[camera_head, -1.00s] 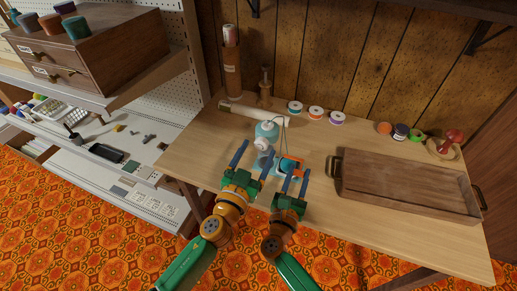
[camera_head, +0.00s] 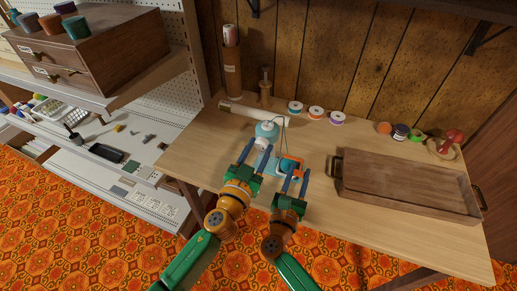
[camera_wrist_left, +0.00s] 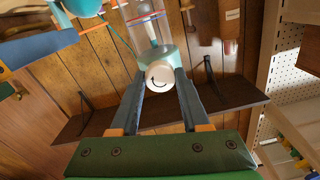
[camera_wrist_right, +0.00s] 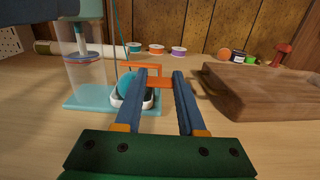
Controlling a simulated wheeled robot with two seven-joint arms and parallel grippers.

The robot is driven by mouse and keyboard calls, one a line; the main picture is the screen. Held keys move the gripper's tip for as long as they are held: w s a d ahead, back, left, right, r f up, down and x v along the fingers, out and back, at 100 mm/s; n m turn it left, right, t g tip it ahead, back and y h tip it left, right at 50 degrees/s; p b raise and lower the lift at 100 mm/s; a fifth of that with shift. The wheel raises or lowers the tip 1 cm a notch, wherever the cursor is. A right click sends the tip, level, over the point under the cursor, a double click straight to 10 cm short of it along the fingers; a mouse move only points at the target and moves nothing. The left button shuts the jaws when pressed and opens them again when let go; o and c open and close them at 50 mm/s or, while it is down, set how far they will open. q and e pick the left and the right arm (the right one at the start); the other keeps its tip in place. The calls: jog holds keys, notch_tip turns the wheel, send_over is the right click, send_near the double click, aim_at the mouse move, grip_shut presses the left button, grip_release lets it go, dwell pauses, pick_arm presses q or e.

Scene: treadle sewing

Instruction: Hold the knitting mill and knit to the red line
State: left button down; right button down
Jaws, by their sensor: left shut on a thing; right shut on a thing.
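The knitting mill (camera_head: 266,130) stands on the table, with a teal top, a clear tube (camera_wrist_right: 82,80) and a teal base (camera_wrist_right: 88,101). A red line (camera_wrist_left: 146,19) shows on the tube in the left wrist view. My left gripper (camera_head: 257,153) is shut on the mill's white round knob (camera_wrist_left: 160,76), which sits between its fingertips. A teal yarn (camera_wrist_right: 117,35) runs down toward the disc. How much is knitted inside the tube I cannot tell.
A wooden tray (camera_head: 400,188) with metal handles lies right of my right gripper. Several spools (camera_head: 316,113) line the back of the table. A pale roll (camera_head: 245,113) lies behind the mill. The table front left of the mill is clear.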

pick_arm(q)
jog(key=m, duration=0.4)
jog(key=shift+m, duration=0.3)
jog(key=m, duration=0.9)
jog(key=shift+m, duration=2.3)
jog(key=shift+c, duration=1.9)
grip_release()
jog(key=v, duration=1.2)
